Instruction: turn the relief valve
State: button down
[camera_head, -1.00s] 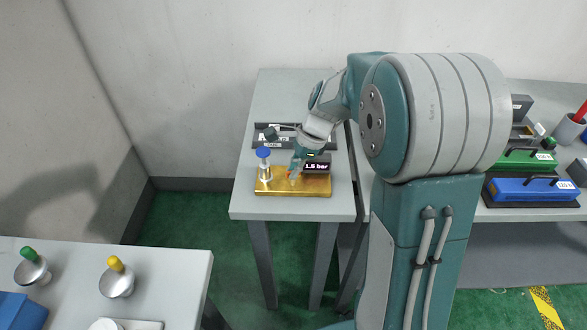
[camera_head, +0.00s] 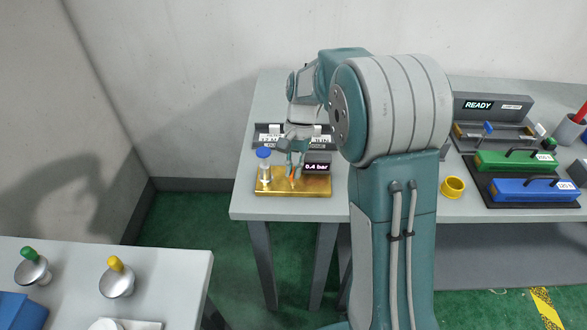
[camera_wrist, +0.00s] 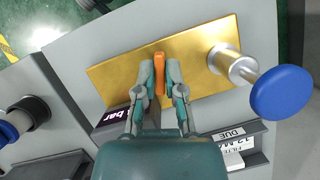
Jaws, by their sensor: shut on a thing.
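The relief valve's orange handle (camera_wrist: 159,72) stands on a brass plate (camera_wrist: 110,78) in the wrist view. My gripper (camera_wrist: 160,78) is shut on this handle, one finger on each side. In the head view, my gripper (camera_head: 296,172) reaches down to the brass plate (camera_head: 316,187), and a bit of the orange handle (camera_head: 292,182) shows between the fingers. A small display (camera_head: 317,167) beside it reads 0.4 bar. A blue-capped post (camera_head: 264,156) stands on the plate's left side in the head view. The valve's base is hidden by the fingers.
A label rack (camera_head: 268,138) lies behind the plate. A front-left table (camera_head: 175,270) holds green and yellow knobs.

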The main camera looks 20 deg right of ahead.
jog(key=shift+w+r+n+h, duration=0.15)
jog(key=shift+n+h, duration=0.35)
jog(key=shift+n, duration=1.1)
jog(key=c, duration=0.7)
grip_release()
jog(key=shift+c, duration=0.2)
jog(key=v, duration=1.1)
jog(key=shift+w+a+r, duration=0.15)
jog(key=shift+w+r, duration=0.1)
jog(key=shift+w, duration=0.2)
